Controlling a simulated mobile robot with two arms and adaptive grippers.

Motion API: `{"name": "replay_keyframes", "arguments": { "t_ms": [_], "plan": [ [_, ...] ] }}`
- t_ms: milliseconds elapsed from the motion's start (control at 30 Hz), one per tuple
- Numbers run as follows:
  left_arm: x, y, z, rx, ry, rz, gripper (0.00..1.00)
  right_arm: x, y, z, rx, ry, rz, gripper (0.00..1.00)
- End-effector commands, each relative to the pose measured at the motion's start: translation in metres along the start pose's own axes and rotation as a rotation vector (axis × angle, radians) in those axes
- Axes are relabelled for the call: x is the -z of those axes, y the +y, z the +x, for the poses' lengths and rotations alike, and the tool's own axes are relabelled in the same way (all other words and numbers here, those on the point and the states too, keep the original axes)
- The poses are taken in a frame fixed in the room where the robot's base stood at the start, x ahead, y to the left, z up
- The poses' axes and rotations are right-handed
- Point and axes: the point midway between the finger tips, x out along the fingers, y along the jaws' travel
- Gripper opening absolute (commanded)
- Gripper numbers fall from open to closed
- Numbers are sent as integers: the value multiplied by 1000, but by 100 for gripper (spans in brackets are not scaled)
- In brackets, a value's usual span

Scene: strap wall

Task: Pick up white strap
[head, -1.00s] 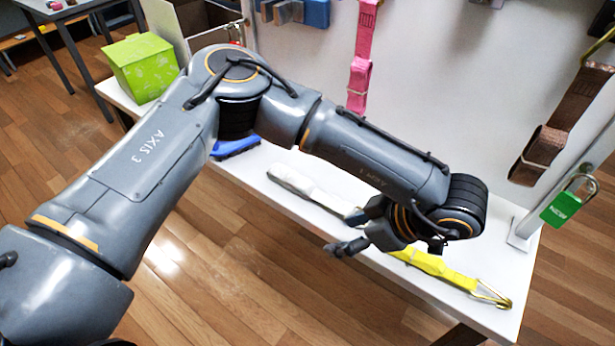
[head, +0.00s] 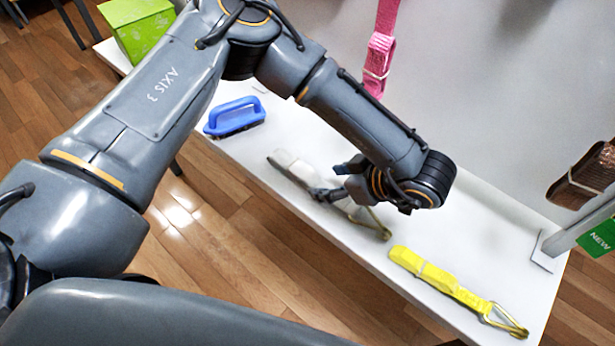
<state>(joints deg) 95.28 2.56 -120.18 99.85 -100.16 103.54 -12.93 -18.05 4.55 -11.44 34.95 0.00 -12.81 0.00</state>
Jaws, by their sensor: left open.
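The white strap (head: 290,164) lies on the white shelf (head: 460,222), with a metal hook (head: 376,222) at its right end. My left gripper (head: 325,194) is open over the middle of the strap and hides part of it. I cannot tell whether the fingers touch the strap. My right gripper does not show.
A yellow strap (head: 437,279) with a hook lies to the right on the shelf. A blue-handled brush (head: 236,117) sits to the left, and a green box (head: 138,28) farther left. A pink strap (head: 379,52) and a brown strap (head: 586,178) hang at the wall.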

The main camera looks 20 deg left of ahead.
Motion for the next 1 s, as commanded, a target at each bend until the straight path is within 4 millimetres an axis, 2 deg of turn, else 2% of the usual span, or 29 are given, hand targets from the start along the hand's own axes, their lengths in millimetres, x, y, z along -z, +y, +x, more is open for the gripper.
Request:
{"name": "replay_keyframes", "arguments": {
  "t_ms": [167, 300, 500, 733, 767, 1000],
  "plan": [
    [0, 0, 9, 0, -1, 0, 59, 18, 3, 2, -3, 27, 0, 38],
    [0, 1, 26, 2, 0, -1, 59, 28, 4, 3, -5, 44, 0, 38],
    [0, 2, 54, 0, -1, -1, 59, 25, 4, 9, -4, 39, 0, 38],
    [1, 2, 56, -1, -1, 0, 59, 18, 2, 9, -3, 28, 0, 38],
    [1, 2, 56, -1, -1, 0, 57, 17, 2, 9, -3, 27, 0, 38],
    [1, 2, 56, -1, -1, 0, 8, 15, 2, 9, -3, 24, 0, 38]
  ]
}}
